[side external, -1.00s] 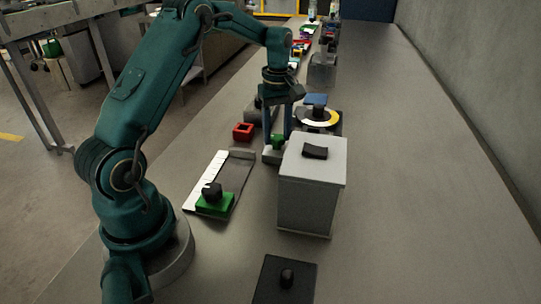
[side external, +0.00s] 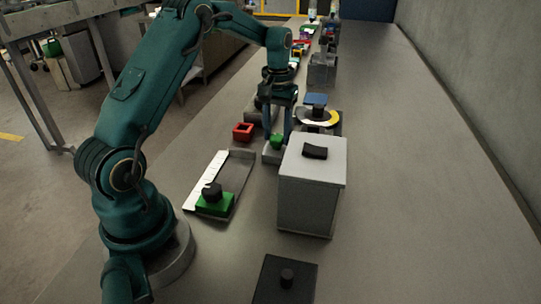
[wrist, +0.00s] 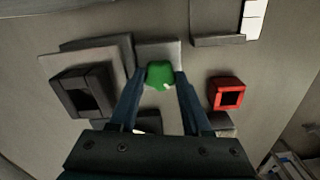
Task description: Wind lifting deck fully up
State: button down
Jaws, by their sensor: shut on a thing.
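My gripper (side external: 277,139) points straight down, with its fingers closed on a green knob (wrist: 159,74). The knob sits on a small grey block, partly hidden by the grey box in the side view. Its fingertips also show on both sides of the knob in the wrist view (wrist: 158,82). Just right of the gripper in the side view is a round black, white and yellow disc (side external: 333,118) with a blue-topped dark piece (side external: 316,99) above it. I cannot tell for sure which part is the lifting deck, or its height.
A grey box (side external: 308,195) with a black handle stands close in front of the gripper. A red open-centred block (side external: 243,131) lies to the left. A tray (side external: 240,172) with white strips and a green block (side external: 214,205) are nearer. The bench's right side is clear.

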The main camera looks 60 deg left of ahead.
jog(key=shift+r+m, duration=0.1)
jog(key=shift+m, duration=0.4)
jog(key=c, duration=0.6)
grip_release()
